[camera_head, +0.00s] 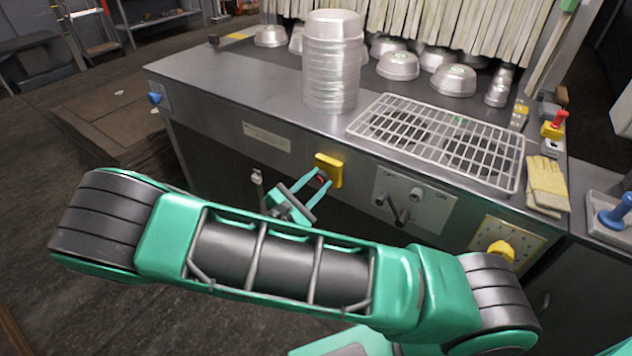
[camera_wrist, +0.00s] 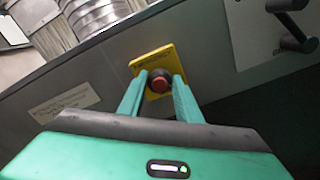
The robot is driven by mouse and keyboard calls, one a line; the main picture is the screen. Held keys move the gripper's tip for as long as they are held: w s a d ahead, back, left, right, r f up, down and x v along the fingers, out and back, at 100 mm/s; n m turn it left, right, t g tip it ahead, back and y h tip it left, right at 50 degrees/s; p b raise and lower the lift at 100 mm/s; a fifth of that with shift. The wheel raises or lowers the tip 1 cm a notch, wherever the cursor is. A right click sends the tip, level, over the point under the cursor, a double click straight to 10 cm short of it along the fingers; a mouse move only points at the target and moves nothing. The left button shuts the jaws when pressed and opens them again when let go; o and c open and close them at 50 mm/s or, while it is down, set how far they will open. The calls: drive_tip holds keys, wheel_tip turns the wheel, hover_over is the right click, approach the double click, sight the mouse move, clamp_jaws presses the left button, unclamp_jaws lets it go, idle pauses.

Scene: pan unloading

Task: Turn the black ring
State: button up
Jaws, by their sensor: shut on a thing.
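A yellow plate (camera_wrist: 140,65) sits on the front panel of the steel machine, and also shows in the head view (camera_head: 335,166). On it is a red button (camera_wrist: 160,85) with a dark rim, the black ring (camera_wrist: 160,74), around it. My gripper (camera_wrist: 161,79) reaches straight at the plate, with one finger on each side of the ring. It is shut on the ring. In the head view my gripper (camera_head: 318,181) is at the plate, and its fingers partly cover the button and ring.
A stack of metal pans (camera_head: 332,65) stands on the counter. A wire rack (camera_head: 440,140) and yellow gloves (camera_head: 547,185) lie to its right. A black switch handle (camera_head: 400,212) and a yellow knob (camera_head: 500,250) are on the panel right of the plate.

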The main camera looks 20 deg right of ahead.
drive_tip(key=shift+w+a+m, duration=0.1)
drive_tip(key=shift+a+m, duration=0.1)
drive_tip(key=shift+m, duration=0.6)
drive_tip(key=o, duration=1)
drive_tip(key=shift+d, duration=0.1)
drive_tip(key=v, duration=1.1)
drive_tip(key=shift+d, duration=0.1)
